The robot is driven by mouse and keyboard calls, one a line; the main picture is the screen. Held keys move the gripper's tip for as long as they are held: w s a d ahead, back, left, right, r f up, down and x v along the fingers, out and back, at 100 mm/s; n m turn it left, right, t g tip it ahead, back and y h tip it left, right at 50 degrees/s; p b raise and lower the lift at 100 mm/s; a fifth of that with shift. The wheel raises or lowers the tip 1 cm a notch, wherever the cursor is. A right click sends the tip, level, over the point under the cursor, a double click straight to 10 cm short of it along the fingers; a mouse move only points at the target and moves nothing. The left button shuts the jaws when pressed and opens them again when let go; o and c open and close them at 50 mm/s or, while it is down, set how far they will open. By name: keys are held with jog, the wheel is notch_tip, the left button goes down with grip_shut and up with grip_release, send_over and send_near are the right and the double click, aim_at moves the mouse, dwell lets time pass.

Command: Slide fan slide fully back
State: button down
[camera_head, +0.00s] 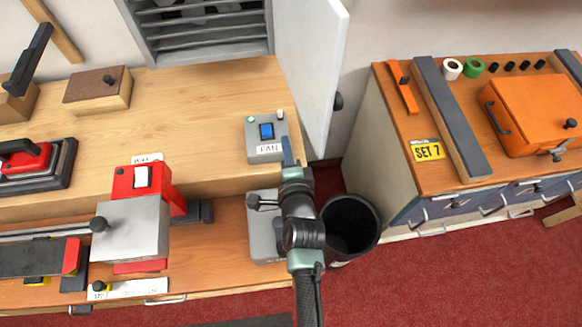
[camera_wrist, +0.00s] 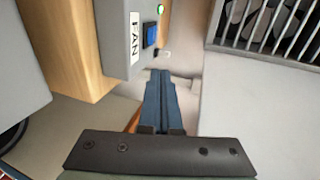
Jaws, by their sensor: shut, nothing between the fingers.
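The grey fan box (camera_head: 256,151) sits at the right end of the wooden bench top. It has a "FAN" label, a blue switch (camera_head: 267,131) and a lit green lamp (camera_head: 251,119). A small pale tab (camera_head: 280,114) shows at its far right corner; I cannot tell for sure that it is the slide. In the wrist view the box (camera_wrist: 118,50) stands left of my fingers, with the blue switch (camera_wrist: 150,36) facing right. My gripper (camera_head: 287,148) is shut and empty along the box's right side, its tips (camera_wrist: 160,74) close to the box; contact is unclear.
An open white door (camera_head: 312,70) stands right of the box, beside a louvred vent (camera_head: 205,35). A grey unit with a lever (camera_head: 262,225) lies below the bench top, partly behind my arm. A black bin (camera_head: 350,228) stands on the floor to the right.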

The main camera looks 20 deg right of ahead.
jog(key=shift+b+v, duration=0.4)
jog(key=shift+v, duration=2.45)
jog(key=shift+s, duration=0.2)
jog(key=shift+w+f, duration=0.1)
jog(key=shift+w, duration=0.05)
jog(key=w+a+r+n+t+y, duration=0.1)
jog(key=w+a+r+n+t, duration=0.2)
jog(key=r, duration=0.8)
jog(key=w+a+r+n+t, duration=0.1)
jog(key=w+r+n+t, duration=0.3)
jog(key=r, duration=0.7)
jog(key=w+a+r+n+y, duration=0.1)
jog(key=w+r+n, duration=0.3)
jog(key=r, duration=0.8)
jog(key=s+a+r+n+t, duration=0.2)
jog(key=s+r+n, duration=0.1)
jog(key=r, duration=0.6)
jog(key=s+a+r+n+t+y, duration=0.1)
jog(key=s+a+r+n+t, duration=0.1)
jog(key=s+r, duration=0.4)
jog(key=s+a+r+n+t+y, duration=0.1)
jog(key=s+a+r+n, duration=0.3)
jog(key=r, duration=0.8)
jog(key=shift+s+n+t, duration=0.35)
jog(key=shift+n+t, duration=0.25)
jog(key=shift+t, duration=0.1)
jog(key=shift+a, duration=0.1)
